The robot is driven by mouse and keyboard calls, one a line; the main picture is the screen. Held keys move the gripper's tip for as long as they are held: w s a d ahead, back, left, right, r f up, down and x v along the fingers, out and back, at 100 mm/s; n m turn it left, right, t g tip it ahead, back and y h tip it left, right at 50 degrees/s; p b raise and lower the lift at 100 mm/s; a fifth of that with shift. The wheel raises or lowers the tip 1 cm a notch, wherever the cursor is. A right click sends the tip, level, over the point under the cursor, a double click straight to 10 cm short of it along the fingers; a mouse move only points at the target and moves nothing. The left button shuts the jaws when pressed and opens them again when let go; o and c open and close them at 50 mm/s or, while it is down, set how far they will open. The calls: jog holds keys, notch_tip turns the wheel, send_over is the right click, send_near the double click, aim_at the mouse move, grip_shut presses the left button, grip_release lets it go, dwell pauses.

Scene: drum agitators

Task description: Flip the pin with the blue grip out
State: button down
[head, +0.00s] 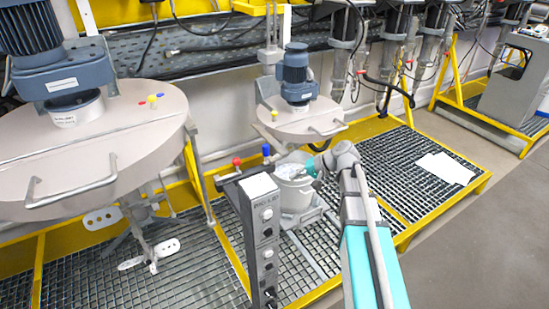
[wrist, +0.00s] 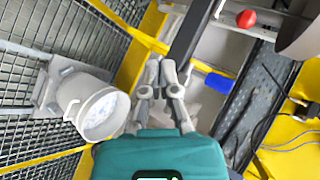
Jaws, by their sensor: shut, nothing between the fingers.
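The blue grip (head: 266,150) of the pin stands up behind the top of the dark control post in the head view. In the wrist view the blue grip (wrist: 222,86) lies to the right of my fingertips, apart from them, and looks like a short blue cylinder. My gripper (wrist: 160,68) is shut and empty, its two fingers close together. In the head view my gripper (head: 311,167) is over the white bucket, to the right of the blue grip; its fingertips are hard to make out there. The pin's shaft is not clear in either view.
A white bucket (wrist: 98,108) stands on the grating. Drum lids with motors (head: 300,118) stand behind. Yellow rails (wrist: 125,22) edge the grating.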

aim_at(281, 149)
jog(key=w+d+r+m+t+y+b, duration=0.1)
jog(key=w+d+t+y+b, duration=0.1)
jog(key=w+y+b, duration=0.1)
jog(key=w+d+r+m+t+y+b, duration=0.1)
jog(key=w+d+t+y+b, duration=0.1)
jog(key=w, duration=0.6)
jog(key=shift+w+d+r+y+b, duration=0.25)
jog(key=shift+d+y+b, duration=0.5)
jog(key=shift+b, duration=0.6)
jog(key=shift+a, duration=0.15)
jog(key=x, duration=0.9)
jog(key=shift+w+a, duration=0.15)
jog(key=shift+a, duration=0.05)
jog(key=shift+s+a, duration=0.95)
jog(key=shift+s, duration=0.3)
jog(key=shift+s+a, duration=0.3)
jog(key=shift+s, duration=0.1)
